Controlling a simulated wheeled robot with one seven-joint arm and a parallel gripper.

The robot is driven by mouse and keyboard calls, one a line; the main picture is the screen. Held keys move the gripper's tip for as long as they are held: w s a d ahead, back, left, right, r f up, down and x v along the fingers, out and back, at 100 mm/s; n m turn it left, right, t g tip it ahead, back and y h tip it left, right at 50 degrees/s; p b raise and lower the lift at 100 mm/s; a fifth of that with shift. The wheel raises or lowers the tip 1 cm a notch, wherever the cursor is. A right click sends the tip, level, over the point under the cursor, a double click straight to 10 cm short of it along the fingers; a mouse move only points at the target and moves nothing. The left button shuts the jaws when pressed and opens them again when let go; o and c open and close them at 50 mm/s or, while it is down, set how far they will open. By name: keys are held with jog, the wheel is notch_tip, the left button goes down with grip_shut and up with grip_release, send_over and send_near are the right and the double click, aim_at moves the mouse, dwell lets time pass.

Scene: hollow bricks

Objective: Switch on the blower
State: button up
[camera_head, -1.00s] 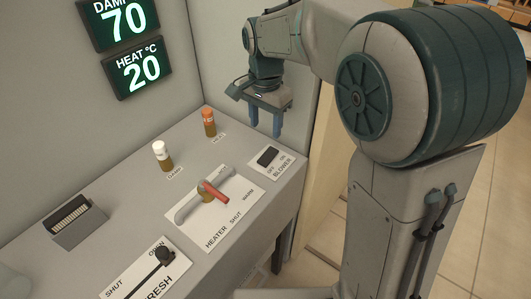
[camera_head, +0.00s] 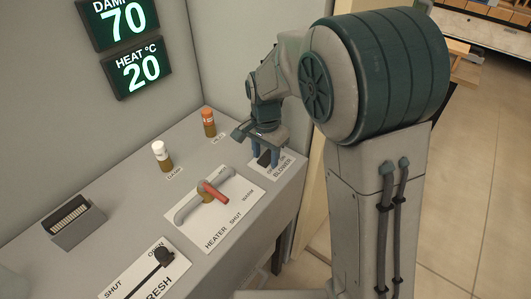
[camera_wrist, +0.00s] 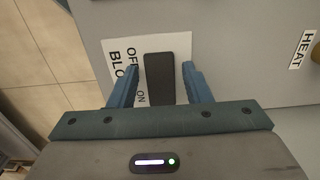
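The blower switch (camera_wrist: 160,78) is a dark rocker on a white plate (camera_head: 283,168) lettered OFF, ON and BLOWER, at the right end of the grey bench. It also shows in the head view (camera_head: 264,159), partly hidden by my gripper. My gripper (camera_wrist: 160,66) is open, with its blue fingers spread to either side of the switch and nothing held. In the head view my gripper (camera_head: 265,165) points down over the plate. Whether the fingertips touch the plate or the switch cannot be told. Which way the rocker is tipped is unclear.
An orange-topped peg (camera_head: 208,122) and a white-topped peg (camera_head: 161,155) stand behind. A black-knobbed slider (camera_head: 164,255) is at front left. Displays (camera_head: 137,68) read 70 and 20.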

jog(key=c, duration=0.7)
jog(key=shift+w+d+r+p, duration=0.1)
jog(key=shift+r+p, duration=0.05)
jog(key=shift+p, duration=0.3)
jog(key=shift+g+y, duration=0.4)
jog(key=shift+g, duration=0.2)
jog(key=o, duration=1)
notch_tip(320, 180, up, 14)
jog(key=w+d, duration=0.1)
jog(key=shift+w+f+p, duration=0.2)
jog(key=shift+p, duration=0.1)
